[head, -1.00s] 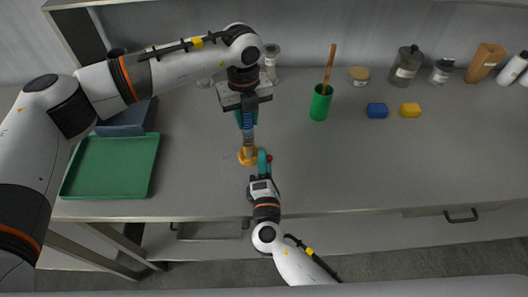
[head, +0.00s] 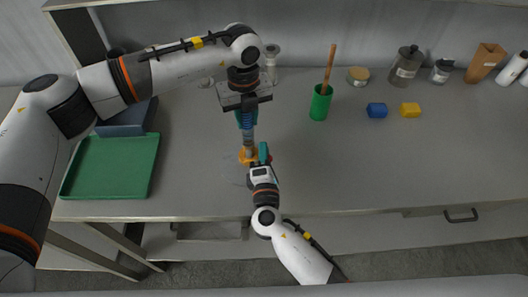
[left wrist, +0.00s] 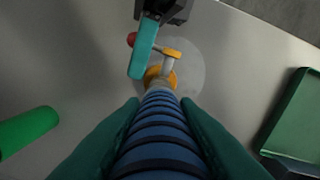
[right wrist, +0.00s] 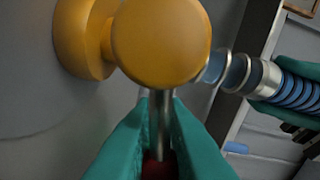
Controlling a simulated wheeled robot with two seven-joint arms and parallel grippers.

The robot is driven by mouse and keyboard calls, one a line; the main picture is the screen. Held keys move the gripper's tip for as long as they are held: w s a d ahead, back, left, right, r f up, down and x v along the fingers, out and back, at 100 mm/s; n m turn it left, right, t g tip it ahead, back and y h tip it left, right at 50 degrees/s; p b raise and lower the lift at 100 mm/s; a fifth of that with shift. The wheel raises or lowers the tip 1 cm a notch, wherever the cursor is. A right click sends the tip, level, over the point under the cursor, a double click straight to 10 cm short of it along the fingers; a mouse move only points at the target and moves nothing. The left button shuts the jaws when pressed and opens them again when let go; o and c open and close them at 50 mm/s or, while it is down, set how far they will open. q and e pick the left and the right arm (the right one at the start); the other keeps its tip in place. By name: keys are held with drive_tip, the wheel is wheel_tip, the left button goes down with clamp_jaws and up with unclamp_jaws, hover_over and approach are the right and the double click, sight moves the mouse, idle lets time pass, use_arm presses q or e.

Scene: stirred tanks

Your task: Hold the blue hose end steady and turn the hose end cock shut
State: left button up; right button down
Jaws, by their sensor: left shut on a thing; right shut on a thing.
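The blue hose (head: 249,122) hangs upright in my left gripper (head: 246,114), whose teal fingers are shut around it; its ribbed length fills the lower middle of the left wrist view (left wrist: 160,140). Below it is the yellow hose end cock (head: 246,156), also in the left wrist view (left wrist: 158,79) and large in the right wrist view (right wrist: 160,42). My right gripper (head: 265,152) is shut on the cock's metal lever (right wrist: 161,112), beside the cock. The lever's red tip (right wrist: 157,166) shows between the teal fingers and is partly hidden.
A green tray (head: 110,167) lies at the left of the grey worktop. A green cup with a wooden stick (head: 320,104), a blue block (head: 377,110) and a yellow block (head: 410,110) stand to the right. Several jars are at the back. The front right is clear.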

drive_tip(key=shift+f+m, duration=0.3)
drive_tip(key=shift+m, duration=0.45)
drive_tip(key=shift+f+m, duration=0.25)
drive_tip(key=shift+m, duration=0.5)
drive_tip(key=c, duration=1.4)
unclamp_jaws()
drive_tip(key=shift+c, duration=0.2)
drive_tip(key=shift+s, duration=0.15)
drive_tip(key=s, duration=1.1)
drive_tip(key=shift+s, duration=0.4)
